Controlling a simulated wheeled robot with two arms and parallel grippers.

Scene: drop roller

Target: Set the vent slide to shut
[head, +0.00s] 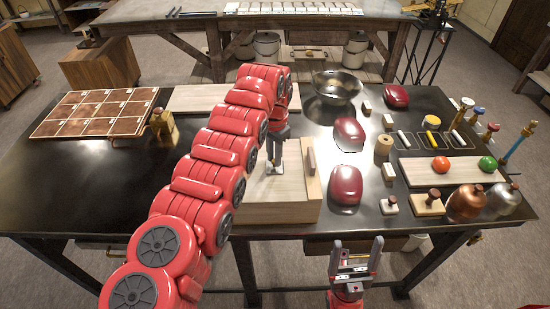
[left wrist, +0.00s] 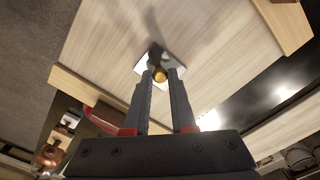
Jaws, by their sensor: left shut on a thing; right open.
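A pale wooden box (head: 250,212) stands at the table's front middle, partly hidden by my left arm. On its top is a small bright metal plate with a brass knob (left wrist: 160,76), which looks like the vent slide. My left gripper (head: 274,168) points down over the box top and is shut on the knob; it also shows in the left wrist view (left wrist: 161,73). I cannot read any open or shut marking. My right gripper (head: 356,252) is open and empty, in front of the table's front edge.
A wooden block (head: 311,160) stands at the box's right side. Red rounded objects (head: 346,185), a metal bowl (head: 337,87) and a pale tray (head: 455,171) with red and green balls lie to the right. A tiled board (head: 95,113) lies left. The dark table's left front is clear.

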